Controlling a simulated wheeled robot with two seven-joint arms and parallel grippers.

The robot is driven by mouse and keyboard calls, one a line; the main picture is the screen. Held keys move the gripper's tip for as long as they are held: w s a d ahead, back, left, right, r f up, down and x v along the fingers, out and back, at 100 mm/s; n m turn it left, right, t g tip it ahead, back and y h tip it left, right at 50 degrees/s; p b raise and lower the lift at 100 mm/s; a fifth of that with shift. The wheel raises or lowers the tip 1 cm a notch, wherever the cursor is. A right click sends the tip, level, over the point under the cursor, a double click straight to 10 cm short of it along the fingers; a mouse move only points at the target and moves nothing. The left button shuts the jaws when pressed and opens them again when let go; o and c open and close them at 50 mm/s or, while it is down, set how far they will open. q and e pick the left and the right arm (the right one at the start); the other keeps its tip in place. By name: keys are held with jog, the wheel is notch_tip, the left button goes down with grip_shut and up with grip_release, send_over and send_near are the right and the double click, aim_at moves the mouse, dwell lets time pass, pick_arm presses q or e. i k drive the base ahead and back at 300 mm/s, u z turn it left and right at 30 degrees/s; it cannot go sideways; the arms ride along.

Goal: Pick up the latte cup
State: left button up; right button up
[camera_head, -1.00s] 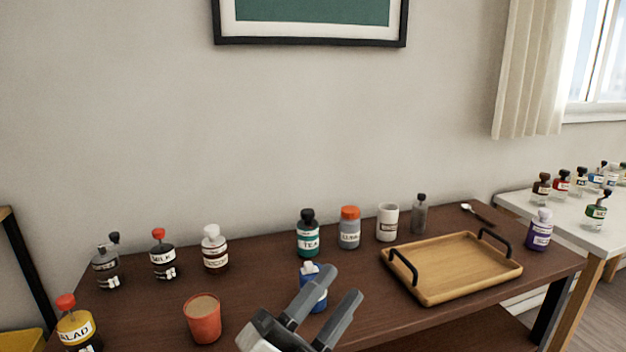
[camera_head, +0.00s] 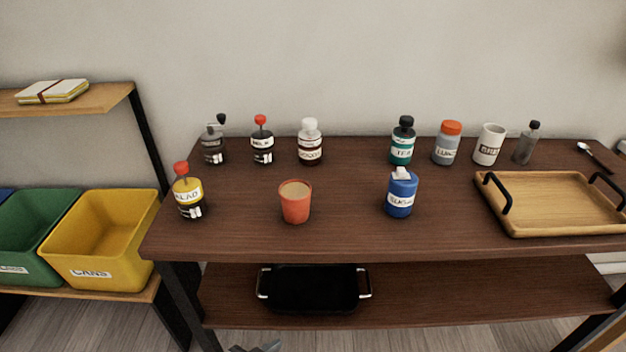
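An orange cup (camera_head: 295,203) with a light brown filling, which looks like the latte cup, stands upright on the dark wooden table, left of the middle. Nothing touches it. Only a small grey tip of what appears to be my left gripper (camera_head: 257,347) shows at the bottom edge, well below and nearer than the cup. Its fingers are mostly cut off, so their opening cannot be seen. My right gripper is not in view.
A salad bottle (camera_head: 188,195) stands left of the cup and a blue bottle (camera_head: 401,195) right of it. Several bottles and a white mug (camera_head: 489,144) line the back. A wooden tray (camera_head: 548,232) lies at right. The tabletop around the cup is clear.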

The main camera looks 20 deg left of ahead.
aim_at(295, 194)
jog(key=k, duration=1.25)
jog(key=u, duration=0.95)
jog(key=i, duration=1.4)
jog(key=z, duration=0.4)
